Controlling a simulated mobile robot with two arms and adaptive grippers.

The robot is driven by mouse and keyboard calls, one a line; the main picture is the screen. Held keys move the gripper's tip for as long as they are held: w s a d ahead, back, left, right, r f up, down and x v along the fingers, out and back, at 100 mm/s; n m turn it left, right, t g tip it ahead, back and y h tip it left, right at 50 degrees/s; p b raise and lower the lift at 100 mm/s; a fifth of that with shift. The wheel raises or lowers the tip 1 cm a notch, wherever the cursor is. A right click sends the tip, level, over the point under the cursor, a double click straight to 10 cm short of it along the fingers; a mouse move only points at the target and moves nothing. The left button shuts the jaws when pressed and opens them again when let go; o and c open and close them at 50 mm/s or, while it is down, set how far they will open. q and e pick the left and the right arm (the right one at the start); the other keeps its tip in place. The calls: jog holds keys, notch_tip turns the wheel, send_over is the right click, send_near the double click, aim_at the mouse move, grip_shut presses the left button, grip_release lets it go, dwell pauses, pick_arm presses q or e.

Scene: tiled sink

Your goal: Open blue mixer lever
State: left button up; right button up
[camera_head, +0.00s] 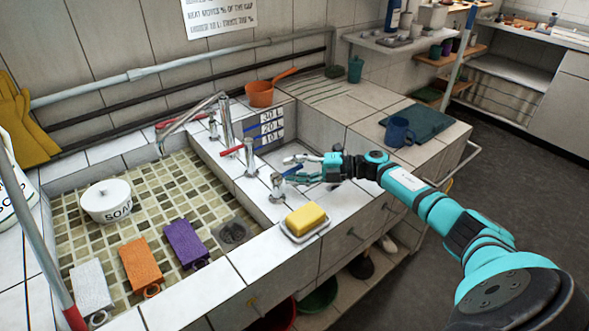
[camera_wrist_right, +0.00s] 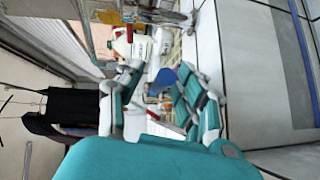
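The blue mixer lever (camera_head: 292,171) sits on top of a chrome tap body (camera_head: 277,190) at the right end of the sink. My right gripper (camera_head: 305,168) reaches in from the right, with its fingers at the lever. In the right wrist view, the blue lever (camera_wrist_right: 163,82) shows between the two spread teal fingers of the right gripper (camera_wrist_right: 165,92). I cannot tell whether either finger touches it. My left gripper is in neither view.
A red-lever tap (camera_head: 248,155) stands left of the blue one. A yellow sponge (camera_head: 306,218) on a dish (camera_head: 318,235) lies just in front. A blue mug (camera_head: 398,132) stands behind my right arm. The tiled basin (camera_head: 170,195) holds a soap bowl (camera_head: 107,202).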

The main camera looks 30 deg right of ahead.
aim_at(291, 173)
grip_shut()
dwell(0.3)
jog(key=shift+s+r+p, duration=0.1)
jog(key=shift+r+p, duration=0.05)
jog(key=shift+p, duration=0.25)
jog(key=m+t+h+p, duration=0.1)
jog(key=p, duration=0.2)
jog(key=s+m+t+h+p, duration=0.1)
jog(key=m+h+p, duration=0.1)
jog(key=p, duration=0.1)
jog(key=s+m+t+h+p, duration=0.1)
jog(key=t+h+p, duration=0.1)
jog(key=p, duration=0.1)
jog(key=shift+s+a+r+m, duration=0.1)
jog(key=shift+a+r+m, duration=0.1)
jog(key=shift+m, duration=0.2)
jog(key=shift+s+a+f+m+t+h+p, duration=0.1)
jog(key=shift+s+m+t+h+p, duration=0.25)
jog(key=shift+m+h+p, duration=0.5)
jog(key=shift+s+a+f+m+t+h+p, duration=0.1)
jog(key=shift+s+m+t+h+p, duration=0.25)
jog(key=shift+h, duration=0.8)
jog(key=shift+w, duration=0.1)
grip_release()
jog(key=shift+f, duration=0.1)
